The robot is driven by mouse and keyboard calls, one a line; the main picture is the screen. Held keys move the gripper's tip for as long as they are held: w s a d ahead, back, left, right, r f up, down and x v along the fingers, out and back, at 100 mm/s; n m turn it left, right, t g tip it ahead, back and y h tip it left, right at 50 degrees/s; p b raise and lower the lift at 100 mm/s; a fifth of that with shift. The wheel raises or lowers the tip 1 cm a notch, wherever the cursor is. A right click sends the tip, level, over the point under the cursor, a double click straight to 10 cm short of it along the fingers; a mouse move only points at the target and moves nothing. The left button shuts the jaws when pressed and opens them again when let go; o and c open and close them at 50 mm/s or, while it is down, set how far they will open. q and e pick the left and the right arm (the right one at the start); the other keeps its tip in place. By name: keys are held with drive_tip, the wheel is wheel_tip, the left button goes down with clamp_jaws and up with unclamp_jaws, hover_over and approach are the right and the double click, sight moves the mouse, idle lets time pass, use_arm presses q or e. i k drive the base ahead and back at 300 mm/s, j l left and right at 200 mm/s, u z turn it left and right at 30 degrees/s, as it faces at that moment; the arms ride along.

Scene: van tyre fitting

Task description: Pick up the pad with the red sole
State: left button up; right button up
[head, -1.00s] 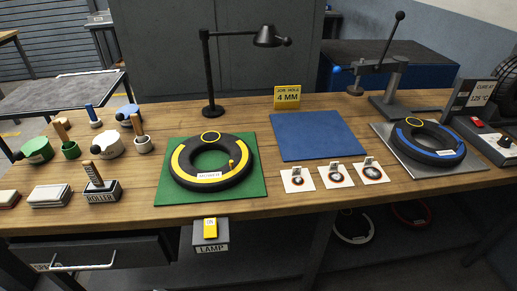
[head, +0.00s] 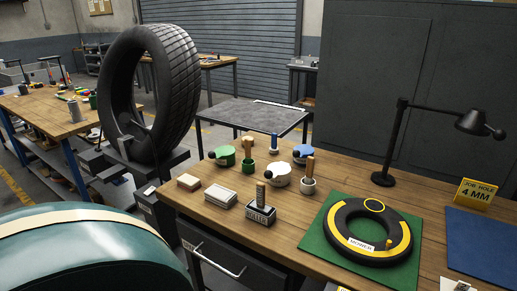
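Two small pads lie at the left end of the wooden workbench. The left pad (head: 188,182) has a pale top and a reddish-brown lower edge, so it looks like the one with the red sole; its underside is hidden. The other pad (head: 220,195) beside it is whitish with a grey lower edge. The two are apart, with bare wood between them. Neither of my grippers is in view.
A large tyre (head: 150,90) stands upright behind left.

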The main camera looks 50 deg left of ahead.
sight(190, 183)
drive_tip(key=u, duration=2.05)
drive_tip(key=z, duration=1)
drive_tip(key=i+j+z, duration=0.15)
drive_tip(key=j+z, duration=0.2)
drive_tip(key=j, duration=0.4)
drive_tip(key=j+z, duration=0.35)
drive_tip(key=j, duration=0.45)
drive_tip(key=j+z, duration=0.35)
drive_tip(key=j, duration=0.45)
